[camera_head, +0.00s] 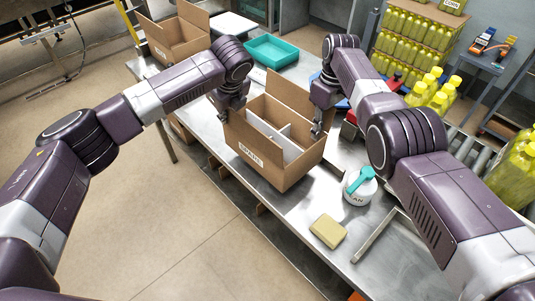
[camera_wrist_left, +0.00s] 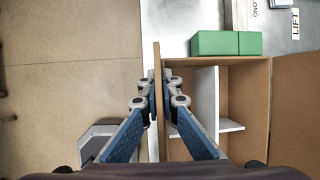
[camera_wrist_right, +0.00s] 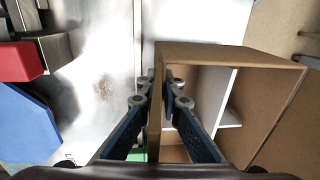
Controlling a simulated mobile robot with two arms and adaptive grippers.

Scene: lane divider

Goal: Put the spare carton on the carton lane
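The spare carton (camera_head: 262,166) is an open brown cardboard box with a "SPARE" label and white dividers inside. It is upright at the front edge of the steel table; I cannot tell if its base touches the table. My left gripper (camera_head: 229,108) has its fingers on both sides of one carton wall, also seen in the left wrist view (camera_wrist_left: 157,84). My right gripper (camera_head: 318,127) pinches the opposite wall, also seen in the right wrist view (camera_wrist_right: 157,82). The carton also shows in both wrist views. I cannot pick out a marked carton lane.
The steel table (camera_head: 300,215) holds a white tub with a teal tool (camera_head: 360,187), a tan block (camera_head: 328,231) and a teal tray (camera_head: 271,50). Another open carton (camera_head: 175,38) stands at the back left. Yellow-green bottles (camera_head: 437,92) and rollers (camera_head: 470,150) are at right.

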